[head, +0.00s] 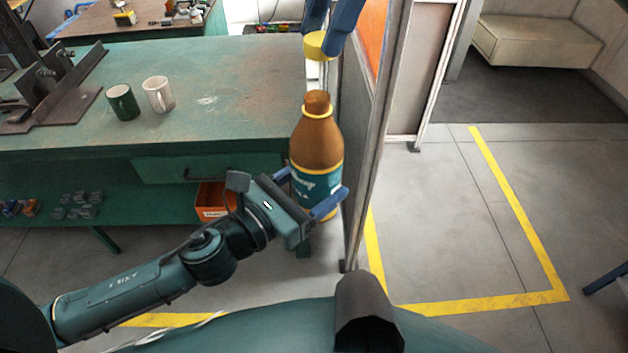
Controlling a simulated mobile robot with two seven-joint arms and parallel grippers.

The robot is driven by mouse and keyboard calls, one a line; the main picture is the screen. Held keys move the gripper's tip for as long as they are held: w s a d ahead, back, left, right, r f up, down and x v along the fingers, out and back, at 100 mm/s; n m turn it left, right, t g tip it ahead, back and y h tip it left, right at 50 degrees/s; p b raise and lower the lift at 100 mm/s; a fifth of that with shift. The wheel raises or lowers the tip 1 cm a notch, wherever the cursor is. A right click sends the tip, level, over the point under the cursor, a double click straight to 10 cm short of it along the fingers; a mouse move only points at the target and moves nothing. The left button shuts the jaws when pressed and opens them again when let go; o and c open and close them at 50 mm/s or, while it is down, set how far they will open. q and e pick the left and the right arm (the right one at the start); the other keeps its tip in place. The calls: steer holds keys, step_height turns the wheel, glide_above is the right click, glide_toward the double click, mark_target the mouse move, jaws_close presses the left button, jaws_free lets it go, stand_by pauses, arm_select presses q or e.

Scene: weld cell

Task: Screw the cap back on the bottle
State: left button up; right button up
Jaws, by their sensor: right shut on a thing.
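A brown bottle (317,145) with a teal label and a yellow band at its neck stands upright, its mouth bare. My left gripper (308,196) comes in from the lower left, with its blue fingers closed around the bottle's lower part. A yellow cap (314,46) is at the top, above the bottle's mouth and apart from it. My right gripper (329,36) reaches down from the top edge with its blue fingers shut on the cap. The rest of the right arm is out of frame.
A partition panel (366,130) stands close to the right of the bottle. Open floor with yellow lines lies further right.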

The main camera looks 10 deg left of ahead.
mark_target(308, 106)
stand_by(0.4)
step_height(308, 106, down, 4)
steer(key=shift+r, duration=0.1)
stand_by(0.4)
steer(key=shift+a, duration=0.1)
steer(key=shift+r, duration=0.1)
steer(key=shift+s, duration=0.1)
stand_by(0.4)
steer(key=shift+f, duration=0.9)
steer(key=shift+f, duration=0.55)
